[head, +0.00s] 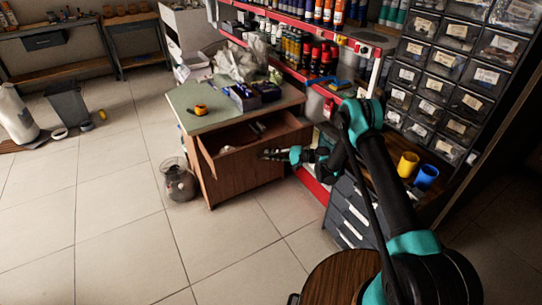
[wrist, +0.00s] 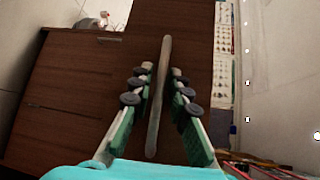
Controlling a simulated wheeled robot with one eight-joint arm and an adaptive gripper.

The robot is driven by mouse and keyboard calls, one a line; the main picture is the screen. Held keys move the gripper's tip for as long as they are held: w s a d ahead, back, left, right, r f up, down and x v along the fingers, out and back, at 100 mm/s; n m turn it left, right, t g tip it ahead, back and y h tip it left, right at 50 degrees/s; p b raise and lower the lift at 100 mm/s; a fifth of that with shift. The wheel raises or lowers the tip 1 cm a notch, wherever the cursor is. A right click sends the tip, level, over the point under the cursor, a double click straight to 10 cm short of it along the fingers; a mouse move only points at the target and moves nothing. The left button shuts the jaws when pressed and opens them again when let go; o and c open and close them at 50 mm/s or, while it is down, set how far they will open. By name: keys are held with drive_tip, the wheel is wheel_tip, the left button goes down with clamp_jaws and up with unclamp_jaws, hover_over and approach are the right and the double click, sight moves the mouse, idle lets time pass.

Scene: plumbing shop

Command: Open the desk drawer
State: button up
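The brown wooden desk (head: 189,112) with a green top stands mid-picture in the head view. Its drawer (head: 262,142) is pulled out, and its inside shows with a few small items in it. My gripper (head: 268,154) is at the drawer's front. In the wrist view, a long thin bar handle (wrist: 154,125) runs between the two fingers of my gripper (wrist: 161,70) against the dark brown drawer front (wrist: 197,70). The fingers stand on both sides of the handle, with narrow gaps seeming to show; contact is hard to judge.
A tape measure (head: 200,110) and dark boxes (head: 245,97) lie on the desk top. A red shelf rack and a bin cabinet (head: 455,75) stand behind and right.

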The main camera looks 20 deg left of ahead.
drive_tip(key=d+r, duration=0.1)
drive_tip(key=d, duration=0.6)
drive_tip(key=shift+w+d, duration=0.2)
drive_tip(key=shift+w, duration=0.1)
